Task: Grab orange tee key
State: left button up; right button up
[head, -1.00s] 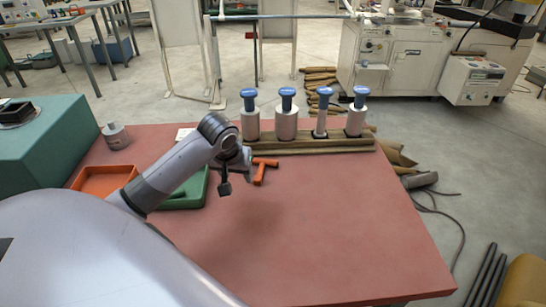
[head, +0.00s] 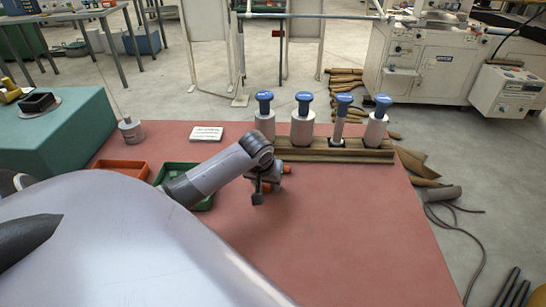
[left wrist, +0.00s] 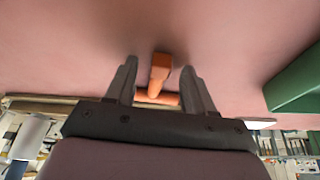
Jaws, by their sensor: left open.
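The orange tee key lies on the red tabletop (head: 350,230). In the head view my left gripper and wrist cover most of it, and only small orange parts of the key (head: 287,169) show. My left gripper (head: 262,192) is open, low over the table and close to the key. In the left wrist view the two fingers of the left gripper (left wrist: 159,66) stand apart on either side of the key's orange stem (left wrist: 160,70). The crossbar lies across behind the stem, nearer the palm. I cannot tell whether a finger touches it. My right gripper is not in view.
A wooden rack (head: 345,155) with several blue-topped white spools stands behind the gripper. A green tray (head: 205,203) and an orange tray (head: 122,168) lie to the left, with a white card (head: 206,133) behind. The table's front right is clear.

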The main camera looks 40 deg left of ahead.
pick_arm(q)
jog(key=shift+w+f, duration=0.1)
jog(key=shift+f, duration=0.05)
grip_shut()
